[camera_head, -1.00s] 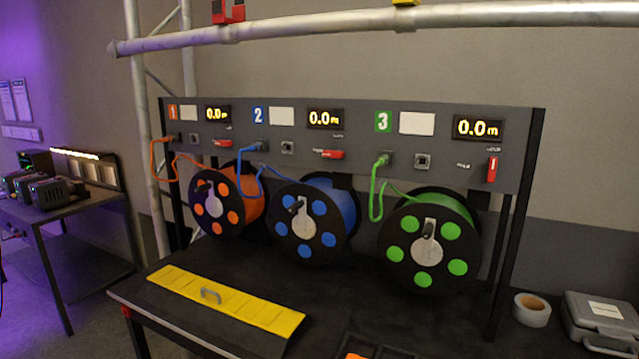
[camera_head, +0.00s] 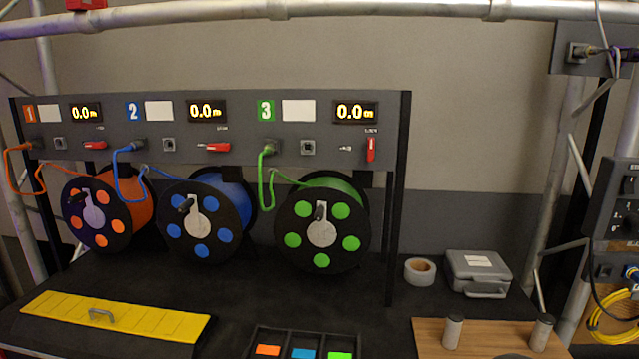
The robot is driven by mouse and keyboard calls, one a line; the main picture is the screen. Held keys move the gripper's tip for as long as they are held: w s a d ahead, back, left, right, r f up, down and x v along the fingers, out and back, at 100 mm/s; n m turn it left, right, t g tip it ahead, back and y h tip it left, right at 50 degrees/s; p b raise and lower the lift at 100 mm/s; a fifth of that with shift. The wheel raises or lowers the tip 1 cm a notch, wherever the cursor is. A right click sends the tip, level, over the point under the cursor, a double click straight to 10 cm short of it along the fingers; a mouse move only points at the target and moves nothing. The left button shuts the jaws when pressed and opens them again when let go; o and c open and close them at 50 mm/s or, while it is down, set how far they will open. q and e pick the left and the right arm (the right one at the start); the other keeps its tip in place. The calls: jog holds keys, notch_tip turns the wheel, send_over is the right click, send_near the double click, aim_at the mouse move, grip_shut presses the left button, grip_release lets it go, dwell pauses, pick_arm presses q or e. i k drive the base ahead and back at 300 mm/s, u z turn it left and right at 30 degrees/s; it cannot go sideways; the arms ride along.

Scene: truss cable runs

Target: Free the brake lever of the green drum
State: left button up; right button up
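The green drum (camera_head: 322,228) hangs at the right of three drums under a dark panel, with a black face, green dots and a crank at its hub. Above it the panel has a green "3" plate, a display reading 0.0 and a small red brake lever (camera_head: 371,149) that stands upright. The red levers above the orange drum (camera_head: 107,210) and the blue drum (camera_head: 207,220) lie horizontal. A green cable runs from a plug (camera_head: 270,148) on the panel down to the green drum. Neither of my grippers is in view.
On the bench are a yellow ramp (camera_head: 115,318) with a handle, a tray (camera_head: 256,338) with coloured compartments, a tape roll (camera_head: 420,271) and a grey case (camera_head: 478,272). Two cylinders stand on a wooden board (camera_head: 490,340) at front right. A truss pipe crosses above the panel.

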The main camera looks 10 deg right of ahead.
aim_at(370, 141)
jog(key=u, duration=0.5)
jog(key=k, duration=0.7)
jog(key=u, duration=1.1)
jog(key=i, duration=0.1)
jog(key=z, duration=2.7)
jog(key=i, duration=1)
jog(key=u, duration=0.05)
